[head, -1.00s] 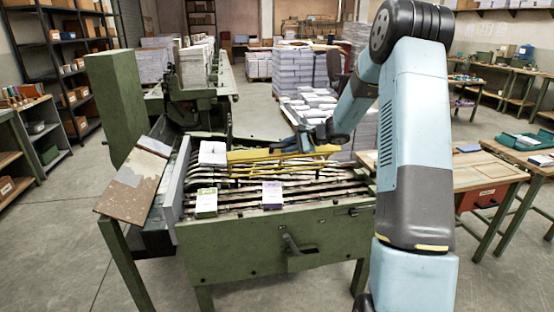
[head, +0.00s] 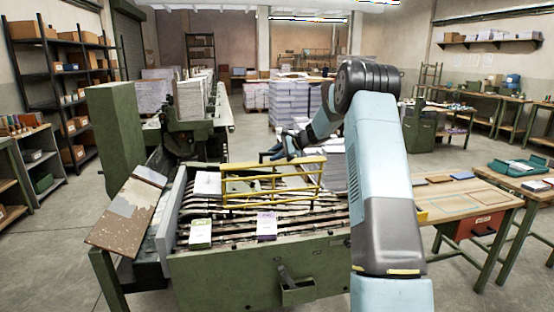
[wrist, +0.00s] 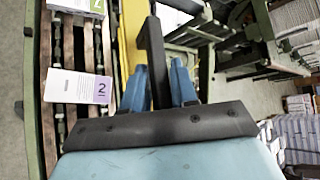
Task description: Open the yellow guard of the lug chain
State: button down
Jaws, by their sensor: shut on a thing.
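The yellow guard (head: 272,181) is a barred frame over the lug chain (head: 290,214) of the green machine. In the head view it stands tilted up, its bars seen face on. My gripper (head: 291,146) is at the guard's far upper side, partly hidden by my own wrist. In the wrist view its blue fingers (wrist: 158,80) sit either side of a dark upright bar, shut on the guard's handle. A yellow strip of the guard shows beside them (wrist: 131,35). The exact contact is hard to make out.
On the chain bed lie a white stack (head: 207,184), a green-marked signature (head: 201,232) and a purple-marked signature (head: 266,225). A wooden table (head: 455,205) stands right of the machine. A speckled board (head: 122,215) leans at left. Paper stacks (head: 287,110) stand behind.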

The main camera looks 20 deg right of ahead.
jog(key=shift+w, duration=0.35)
jog(key=c, duration=1.1)
grip_release()
jog(key=shift+s+d+r, duration=0.1)
jog(key=v, duration=1.3)
jog(key=shift+s+d+r, duration=0.1)
jog(key=shift+d+r, duration=0.05)
jog(key=shift+d, duration=0.15)
jog(key=shift+a, duration=0.1)
